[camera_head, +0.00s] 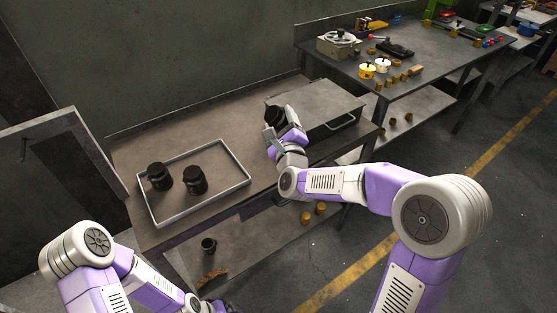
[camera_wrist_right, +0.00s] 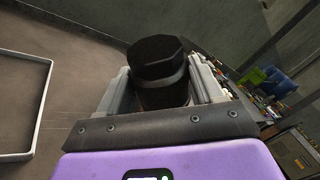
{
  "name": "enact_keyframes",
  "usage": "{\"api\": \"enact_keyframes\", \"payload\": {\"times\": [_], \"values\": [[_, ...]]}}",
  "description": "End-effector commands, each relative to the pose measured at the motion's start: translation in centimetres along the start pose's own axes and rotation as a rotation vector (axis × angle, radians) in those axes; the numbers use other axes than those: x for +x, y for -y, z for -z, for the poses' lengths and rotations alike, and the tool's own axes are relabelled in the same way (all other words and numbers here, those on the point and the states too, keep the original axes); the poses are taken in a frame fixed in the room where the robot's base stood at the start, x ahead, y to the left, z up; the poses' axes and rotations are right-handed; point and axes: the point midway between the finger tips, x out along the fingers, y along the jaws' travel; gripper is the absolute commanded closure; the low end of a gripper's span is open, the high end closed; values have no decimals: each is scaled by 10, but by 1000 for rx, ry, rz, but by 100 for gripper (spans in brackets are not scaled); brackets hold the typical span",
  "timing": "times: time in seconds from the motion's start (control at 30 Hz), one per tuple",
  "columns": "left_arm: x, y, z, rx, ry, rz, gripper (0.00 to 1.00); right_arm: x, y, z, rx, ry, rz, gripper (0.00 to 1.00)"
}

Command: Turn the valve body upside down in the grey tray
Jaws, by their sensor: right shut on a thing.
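The grey tray (camera_head: 241,184) lies on the left part of the metal table. Two black valve bodies stand in it, a left one (camera_head: 158,176) and a right one (camera_head: 195,180). My right gripper (camera_head: 272,124) is outside the tray, to its upper right, over the table. In the right wrist view it is shut on a black valve body (camera_wrist_right: 158,62), whose hexagonal end faces the camera between the two fingers. The tray's rim also shows at the left of that view (camera_wrist_right: 42,105). My left arm is at the lower left; its gripper cannot be made out.
A grey box-like unit with a handle (camera_head: 325,103) stands right of my right gripper. A second bench (camera_head: 425,65) at the back right carries pots and small parts. A lower shelf (camera_head: 240,250) holds a dark part and brass pieces. Table between tray and gripper is clear.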

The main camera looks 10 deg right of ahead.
Motion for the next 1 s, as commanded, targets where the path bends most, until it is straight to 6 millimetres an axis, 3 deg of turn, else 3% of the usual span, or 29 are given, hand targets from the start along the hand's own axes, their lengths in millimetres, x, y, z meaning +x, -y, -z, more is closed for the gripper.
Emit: {"api": "enact_keyframes", "payload": {"times": [0.17, 0.6, 1.0], "values": [[0, 0, 0, 0, 0, 0, 4, 0, 1, -1, 107, 0, 6, 68], [0, 0, 0, 0, 0, 0, 4, 0, 1, -1, 733, -18, 25, 68], [0, 0, 0, 0, 0, 0, 4, 0, -2, 3, 783, -22, 25, 68]]}}
